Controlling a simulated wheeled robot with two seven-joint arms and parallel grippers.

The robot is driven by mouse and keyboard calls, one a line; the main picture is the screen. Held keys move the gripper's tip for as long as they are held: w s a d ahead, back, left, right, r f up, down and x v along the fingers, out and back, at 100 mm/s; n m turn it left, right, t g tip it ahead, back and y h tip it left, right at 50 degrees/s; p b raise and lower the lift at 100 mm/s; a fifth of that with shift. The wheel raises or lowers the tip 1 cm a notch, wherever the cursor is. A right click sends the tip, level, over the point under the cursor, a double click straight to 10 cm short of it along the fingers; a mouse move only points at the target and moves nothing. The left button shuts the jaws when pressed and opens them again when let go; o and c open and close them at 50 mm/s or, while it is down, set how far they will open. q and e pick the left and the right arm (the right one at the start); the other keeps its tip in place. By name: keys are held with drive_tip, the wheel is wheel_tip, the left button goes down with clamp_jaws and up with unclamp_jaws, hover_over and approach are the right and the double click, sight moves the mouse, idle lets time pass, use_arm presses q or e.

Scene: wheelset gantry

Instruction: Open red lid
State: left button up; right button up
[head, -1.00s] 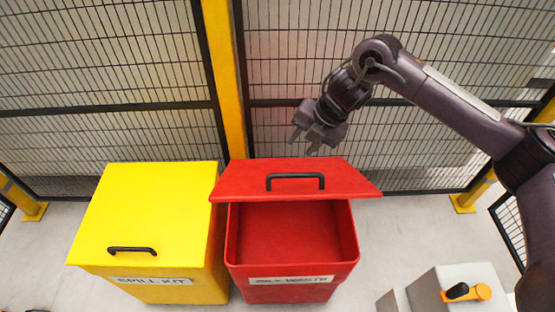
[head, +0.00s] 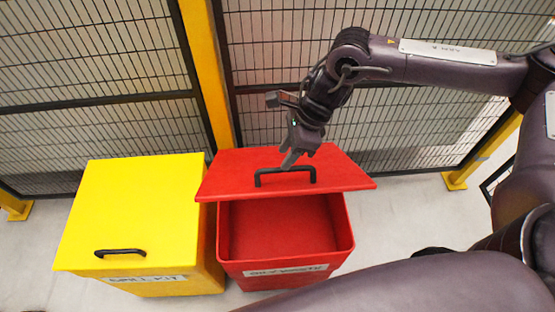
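The red lid (head: 225,172) is raised, and the open front of the red bin (head: 285,228) shows below it. The bin has an oily waste label. A black handle (head: 285,172) stands on the lid. My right gripper (head: 291,159) points down over the lid, with its fingertips just behind or above the handle in the head view. I cannot tell whether they touch it. The fingers overlap from this side, so their opening is hidden. My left gripper is not in view.
A yellow spill kit bin (head: 135,210) with a closed lid and black handle stands directly left of the red bin. A mesh fence (head: 400,130) and a yellow post (head: 205,75) stand behind. My own dark arm link covers the lower right.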

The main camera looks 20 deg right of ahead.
sight(277, 169)
drive_tip(key=shift+p+x, duration=0.35)
drive_tip(key=shift+x, duration=2.05)
drive_tip(key=shift+w, duration=0.1)
drive_tip(key=shift+d, duration=0.1)
drive_tip(key=shift+c, duration=0.4)
clamp_jaws()
